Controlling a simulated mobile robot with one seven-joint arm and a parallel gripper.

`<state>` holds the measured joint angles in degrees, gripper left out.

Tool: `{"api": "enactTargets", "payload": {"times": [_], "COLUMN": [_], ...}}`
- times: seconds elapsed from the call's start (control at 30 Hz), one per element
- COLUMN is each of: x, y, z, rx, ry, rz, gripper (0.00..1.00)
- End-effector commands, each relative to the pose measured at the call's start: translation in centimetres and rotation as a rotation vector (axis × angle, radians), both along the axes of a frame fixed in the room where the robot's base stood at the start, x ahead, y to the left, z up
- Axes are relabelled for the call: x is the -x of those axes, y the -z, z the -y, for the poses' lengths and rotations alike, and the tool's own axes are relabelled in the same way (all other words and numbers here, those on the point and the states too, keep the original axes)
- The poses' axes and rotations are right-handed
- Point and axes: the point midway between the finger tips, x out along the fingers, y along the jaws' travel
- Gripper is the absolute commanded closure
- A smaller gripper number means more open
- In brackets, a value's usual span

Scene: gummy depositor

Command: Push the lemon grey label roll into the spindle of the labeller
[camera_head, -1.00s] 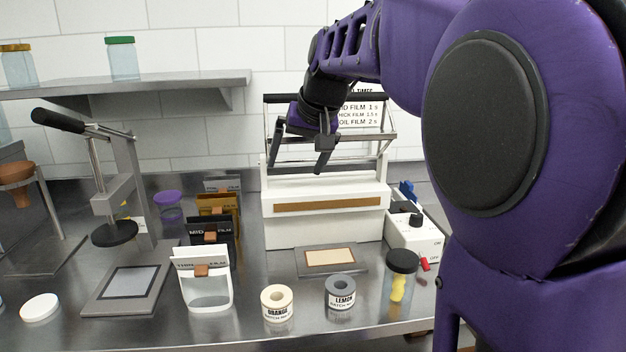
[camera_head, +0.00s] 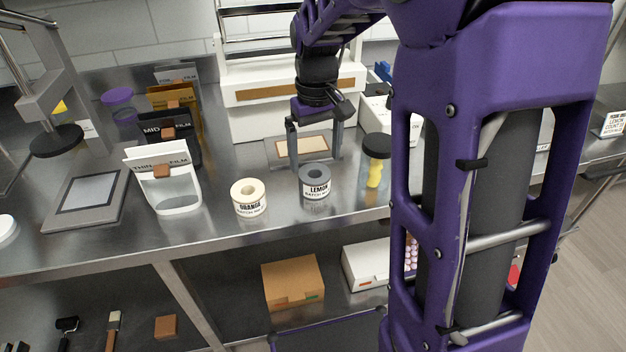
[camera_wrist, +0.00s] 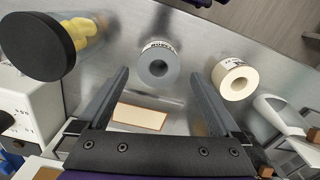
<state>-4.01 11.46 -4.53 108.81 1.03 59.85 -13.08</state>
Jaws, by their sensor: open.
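The grey label roll marked LEMON (camera_head: 314,181) stands upright on the steel bench near its front edge. It also shows in the wrist view (camera_wrist: 158,68), just beyond my fingertips. My gripper (camera_head: 315,148) is open and empty, pointing down, with its fingers just behind the roll and apart from it. In the wrist view my gripper (camera_wrist: 160,85) has one finger on each side below the roll. The cream roll marked ORANGE (camera_head: 249,198) stands to the left of the grey one. I cannot make out the labeller's spindle in these views.
A black-lidded jar with yellow contents (camera_head: 376,165) stands close right of the grey roll. A white film holder (camera_head: 165,180) is to the left. A white sealer (camera_head: 250,110) and a tan pad (camera_head: 300,146) are behind. A cardboard box (camera_head: 291,284) sits below.

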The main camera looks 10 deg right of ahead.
Motion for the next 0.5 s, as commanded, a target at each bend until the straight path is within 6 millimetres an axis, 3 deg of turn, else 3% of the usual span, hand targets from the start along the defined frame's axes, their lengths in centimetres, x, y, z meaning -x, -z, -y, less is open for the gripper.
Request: {"api": "enactTargets", "payload": {"times": [0.23,0.5], "x": [-0.1,-0.4], "y": [1.9,5.8], "z": [0.0,0.0], "rx": [0.0,0.0], "ry": [0.001,0.001], "rz": [-0.001,-0.001], "gripper": [0.0,0.0]}}
